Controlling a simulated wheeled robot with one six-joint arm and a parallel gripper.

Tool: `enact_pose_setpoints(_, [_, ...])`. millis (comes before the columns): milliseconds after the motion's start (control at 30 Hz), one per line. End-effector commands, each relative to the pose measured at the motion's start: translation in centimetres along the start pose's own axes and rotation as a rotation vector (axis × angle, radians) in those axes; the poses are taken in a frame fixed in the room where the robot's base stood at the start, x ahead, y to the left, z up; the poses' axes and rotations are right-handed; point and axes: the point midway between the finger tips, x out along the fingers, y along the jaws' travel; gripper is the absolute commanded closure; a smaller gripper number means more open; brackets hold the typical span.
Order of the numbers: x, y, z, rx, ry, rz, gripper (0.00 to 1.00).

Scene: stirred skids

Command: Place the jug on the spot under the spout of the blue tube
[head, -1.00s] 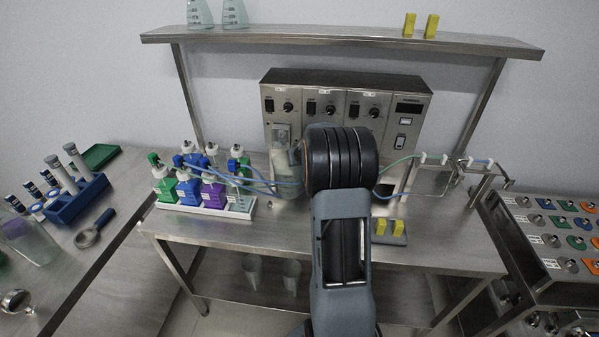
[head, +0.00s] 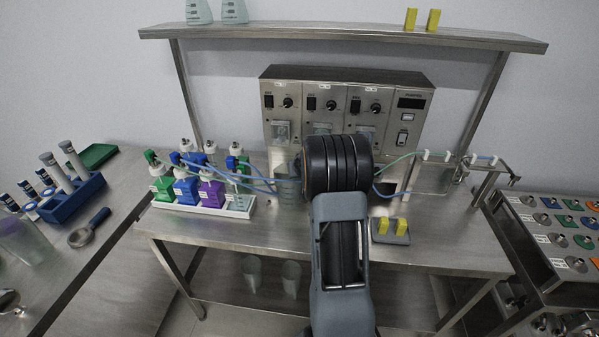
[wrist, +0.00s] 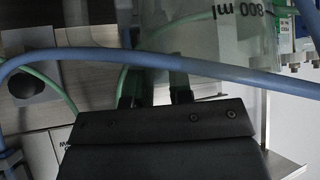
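The jug (head: 288,187) is clear and greyish, left of my wrist in the head view, in front of the pump unit. In the wrist view its wall (wrist: 205,35) shows an upside-down "800 ml" mark. My gripper (wrist: 153,92) has its two fingers close together at the jug, apparently on its handle; in the head view my wrist hides the fingers. I cannot tell whether the jug touches the bench. A blue tube (wrist: 160,62) crosses close before the wrist camera. The spout rack (head: 478,166) stands at the bench's right end; the spot under the blue spout is not clear.
A white tray (head: 205,210) of capped bottles stands left of the jug, with tubes running from it. The pump unit (head: 345,78) stands behind. A grey block with yellow pieces (head: 390,240) lies right of my arm. Bare bench (head: 445,240) shows at right.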

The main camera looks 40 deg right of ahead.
Motion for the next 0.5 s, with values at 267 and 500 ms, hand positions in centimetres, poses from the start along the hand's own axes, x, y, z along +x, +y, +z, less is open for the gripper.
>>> enact_pose_setpoints(267, [-0.01, -0.01, -0.01, 0.0, 0.0, 0.0, 0.62])
enact_pose_setpoints(500, [0.02, -0.01, 0.02, 0.0, 0.0, 0.0, 0.62])
